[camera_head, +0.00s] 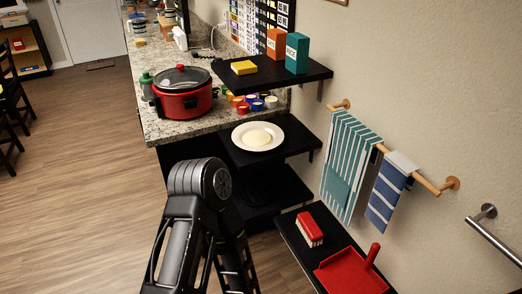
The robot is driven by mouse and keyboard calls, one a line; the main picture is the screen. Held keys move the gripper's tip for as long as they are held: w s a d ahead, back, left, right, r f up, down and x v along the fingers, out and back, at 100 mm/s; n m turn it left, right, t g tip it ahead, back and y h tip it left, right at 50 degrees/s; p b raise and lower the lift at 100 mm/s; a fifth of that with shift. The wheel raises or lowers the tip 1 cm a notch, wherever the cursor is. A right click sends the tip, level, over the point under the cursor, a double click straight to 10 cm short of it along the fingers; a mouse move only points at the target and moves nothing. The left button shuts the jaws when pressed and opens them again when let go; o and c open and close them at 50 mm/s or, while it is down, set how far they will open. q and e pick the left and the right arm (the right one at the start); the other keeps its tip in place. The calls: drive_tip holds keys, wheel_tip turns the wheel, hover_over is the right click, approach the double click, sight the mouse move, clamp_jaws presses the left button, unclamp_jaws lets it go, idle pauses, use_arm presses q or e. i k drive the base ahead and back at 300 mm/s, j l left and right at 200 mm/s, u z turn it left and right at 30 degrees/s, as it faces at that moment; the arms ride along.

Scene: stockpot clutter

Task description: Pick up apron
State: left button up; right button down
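A teal-and-white striped cloth (346,165), which looks like the apron, hangs from a wooden wall rail (426,184) at the right. A plain teal patch shows low on its front. A smaller blue-and-white striped cloth (384,196) hangs beside it on the right. One of my arms rises at the bottom centre, left of the cloths and apart from them. Neither of my grippers is in view, so I cannot tell whether either is open or shut.
Below the cloths, a black shelf (291,236) holds a red brush (309,229) and a red dustpan (350,272). Another shelf holds a white plate (276,146). A red pot (184,101) stands on the granite counter (160,131). A metal bar (496,240) juts at right.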

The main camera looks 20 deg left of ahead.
sight(351, 145)
drive_tip(key=j+u, duration=0.15)
drive_tip(key=k+z, duration=0.2)
drive_tip(key=z, duration=1.3)
drive_tip(key=u, duration=1.5)
drive_tip(key=z, duration=1.65)
drive_tip(key=i+j, duration=0.2)
drive_tip(key=j, duration=0.15)
drive_tip(key=i+j, duration=0.2)
drive_tip(key=j, duration=0.2)
drive_tip(key=i+j, duration=0.15)
drive_tip(key=j, duration=0.2)
